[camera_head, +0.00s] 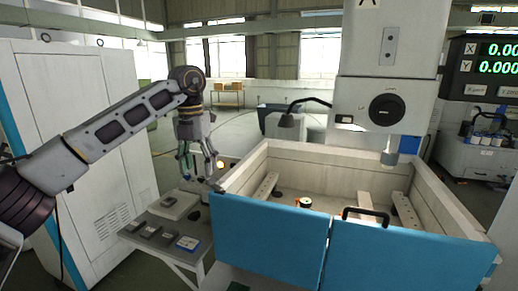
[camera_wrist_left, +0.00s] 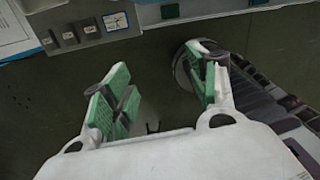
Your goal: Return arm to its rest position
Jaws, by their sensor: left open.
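My left gripper (camera_head: 199,177) hangs pointing down at the end of my raised left arm, left of the machine tank in the head view. Its jaws are apart with nothing between them. The left wrist view shows its two green-padded fingers (camera_wrist_left: 160,95) spread open over dark floor. My right gripper is not in view.
A small side table (camera_head: 165,250) with several grey blocks stands below my left gripper. The machine tank (camera_head: 450,213) with blue front doors (camera_head: 265,235) stands to the right. A tall white cabinet (camera_head: 100,85) stands behind my left arm. Open floor lies behind.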

